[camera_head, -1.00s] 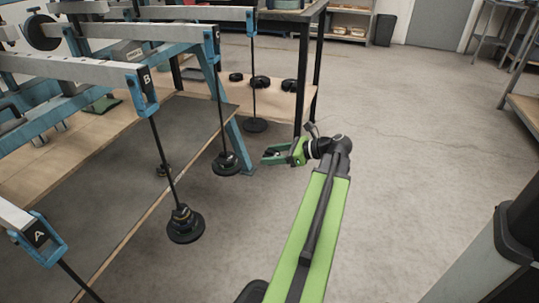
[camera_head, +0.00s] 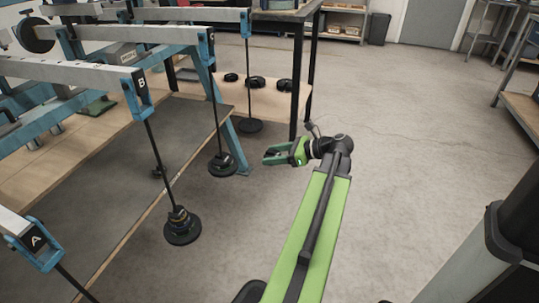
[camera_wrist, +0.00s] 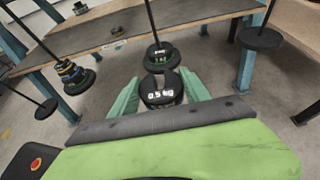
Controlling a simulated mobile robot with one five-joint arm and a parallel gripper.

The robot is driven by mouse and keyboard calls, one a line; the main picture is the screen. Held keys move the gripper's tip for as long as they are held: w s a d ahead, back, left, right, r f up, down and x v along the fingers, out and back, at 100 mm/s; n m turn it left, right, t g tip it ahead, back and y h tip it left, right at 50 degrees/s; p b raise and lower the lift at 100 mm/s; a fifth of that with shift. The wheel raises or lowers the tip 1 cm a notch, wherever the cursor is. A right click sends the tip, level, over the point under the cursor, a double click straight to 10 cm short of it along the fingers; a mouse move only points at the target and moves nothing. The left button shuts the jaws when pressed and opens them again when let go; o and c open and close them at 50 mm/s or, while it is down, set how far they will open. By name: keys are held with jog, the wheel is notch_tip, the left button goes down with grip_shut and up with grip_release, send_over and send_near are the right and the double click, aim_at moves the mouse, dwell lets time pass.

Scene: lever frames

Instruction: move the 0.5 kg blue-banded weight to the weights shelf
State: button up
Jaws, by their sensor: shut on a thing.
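My gripper (camera_head: 277,155) is stretched out ahead, to the right of the hanging weight stacks. In the wrist view its two green fingers (camera_wrist: 160,98) are closed on the sides of a black weight (camera_wrist: 160,93) marked "0.5 kg". No blue band can be made out on it. In the head view the fingers hide most of this weight. A low wooden shelf (camera_head: 215,98) under a dark-legged bench, beyond my gripper, carries three black weights (camera_head: 257,83); it looks like the weights shelf.
A hanger stack (camera_head: 222,164) hangs just left of my gripper, and behind the held weight in the wrist view (camera_wrist: 162,58). Another stack (camera_head: 181,226) hangs from lever B (camera_head: 138,88). A bench leg (camera_head: 299,80) stands beyond. The floor to the right is clear.

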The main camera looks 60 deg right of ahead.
jog(key=shift+s+d, duration=0.2)
jog(key=shift+s, duration=0.55)
jog(key=shift+s+d, duration=0.15)
jog(key=shift+s, duration=0.55)
jog(key=shift+s+d, duration=0.2)
jog(key=shift+s, duration=0.55)
jog(key=shift+r, duration=0.1)
